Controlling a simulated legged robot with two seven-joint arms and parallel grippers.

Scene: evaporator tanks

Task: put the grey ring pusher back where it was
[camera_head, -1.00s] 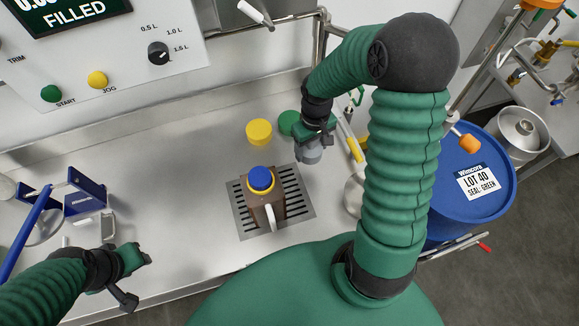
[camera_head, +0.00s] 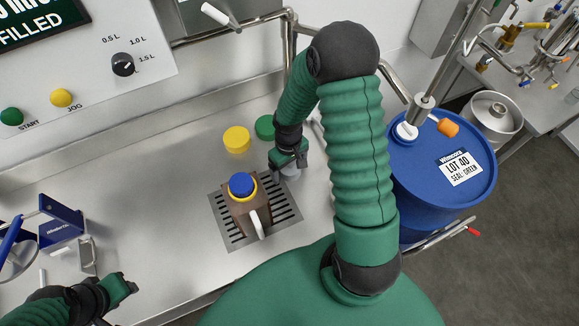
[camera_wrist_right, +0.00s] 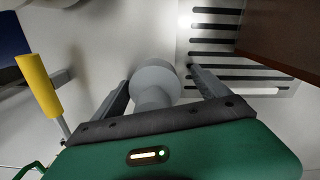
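The grey ring pusher (camera_wrist_right: 153,84) is between the fingers of my right gripper (camera_wrist_right: 163,88) in the right wrist view. A gap shows between it and the fingers, which are spread apart. In the head view the pusher (camera_head: 290,170) shows partly below my right gripper (camera_head: 288,160), low over the counter; whether it rests on the counter is hard to tell. The brown jug (camera_head: 243,208) with a blue cap (camera_head: 241,184) and yellow ring stands on the slotted drain plate to the left. My left gripper (camera_head: 118,290) is at the lower left, away from the pusher.
A yellow lid (camera_head: 237,139) and a green lid (camera_head: 265,127) lie on the counter behind the jug. A blue device (camera_head: 62,228) stands at the left. A blue drum (camera_head: 440,180) stands right of the counter. The counter's middle left is clear.

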